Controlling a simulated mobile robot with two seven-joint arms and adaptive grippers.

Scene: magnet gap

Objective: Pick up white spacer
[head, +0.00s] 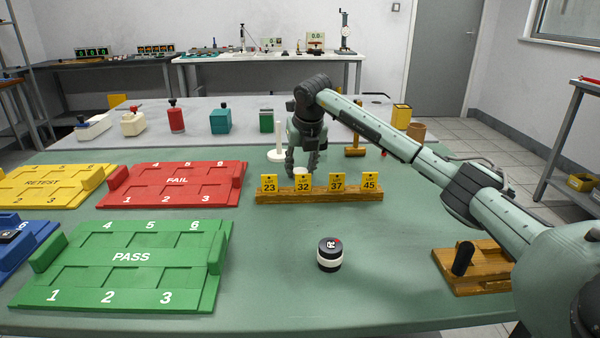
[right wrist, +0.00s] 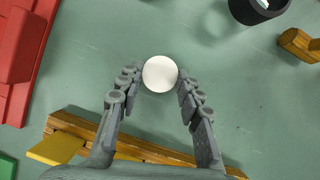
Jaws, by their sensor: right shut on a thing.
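The white spacer (right wrist: 160,74) is a round white disc between the fingertips of my right gripper (right wrist: 160,82) in the right wrist view. Both fingers touch its sides, and the gripper is shut on it. In the head view my right gripper (head: 302,170) points down behind the wooden rack, and a bit of the white spacer (head: 303,184) shows behind the rack's yellow tags. Its lower part is hidden, so I cannot tell whether it touches the table. My left gripper is not in view.
The wooden rack (head: 320,197) with yellow numbered tags stands just in front of the gripper. A black and white round piece (head: 329,254) sits nearer on the table. A white post (head: 277,145) stands behind left. Red FAIL (head: 190,172) and green PASS (head: 150,236) trays lie left.

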